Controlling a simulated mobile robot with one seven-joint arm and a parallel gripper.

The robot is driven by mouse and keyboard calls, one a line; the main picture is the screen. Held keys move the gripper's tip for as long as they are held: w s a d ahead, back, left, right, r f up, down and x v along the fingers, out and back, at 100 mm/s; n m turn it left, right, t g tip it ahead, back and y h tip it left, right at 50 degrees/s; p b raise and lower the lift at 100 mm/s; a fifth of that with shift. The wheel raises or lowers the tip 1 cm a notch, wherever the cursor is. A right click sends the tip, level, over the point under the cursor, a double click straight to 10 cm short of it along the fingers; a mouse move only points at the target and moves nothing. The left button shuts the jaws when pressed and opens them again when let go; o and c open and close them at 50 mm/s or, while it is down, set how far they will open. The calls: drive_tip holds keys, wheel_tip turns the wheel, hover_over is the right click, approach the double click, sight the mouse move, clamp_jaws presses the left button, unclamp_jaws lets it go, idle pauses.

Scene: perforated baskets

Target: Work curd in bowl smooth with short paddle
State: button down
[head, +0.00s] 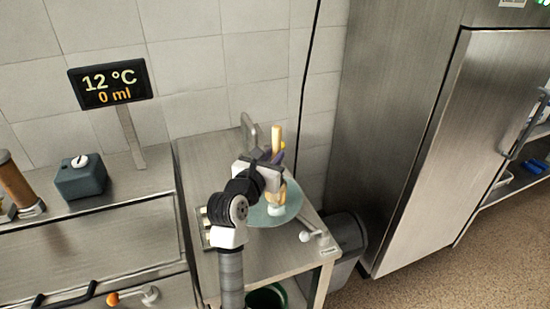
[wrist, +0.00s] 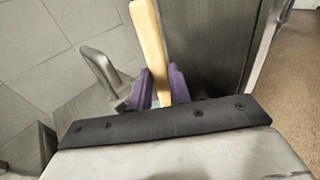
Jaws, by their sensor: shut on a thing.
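My gripper (head: 277,158) is shut on the short paddle (head: 276,137), a pale wooden stick held nearly upright. In the wrist view the paddle's handle (wrist: 151,40) rises between the purple fingers of my gripper (wrist: 154,90). Below my gripper in the head view is a round pale green bowl (head: 262,215) on the steel counter. The paddle's lower end is over or in the bowl, where pale lumps and a whitish patch show beside my wrist. I cannot tell whether it touches the curd. My gripper and arm hide part of the bowl.
A steel tap (head: 249,131) stands at the counter's back, also in the wrist view (wrist: 101,70). A display (head: 111,84) reads 12 °C and 0 ml. A dark box (head: 80,178) sits left. A grey bin (head: 346,246) and steel cabinet (head: 395,130) stand right. A lever (head: 313,235) is at the counter's front right.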

drive_tip(key=shift+f, duration=0.1)
drive_tip(key=shift+s+d, duration=0.35)
drive_tip(key=shift+d, duration=0.35)
drive_tip(key=shift+a, duration=0.1)
drive_tip(key=shift+w+a, duration=0.35)
drive_tip(key=shift+a, duration=0.35)
drive_tip(key=shift+d, duration=0.15)
drive_tip(key=shift+s+d, duration=0.4)
drive_tip(key=shift+d, duration=0.3)
drive_tip(key=shift+a, duration=0.1)
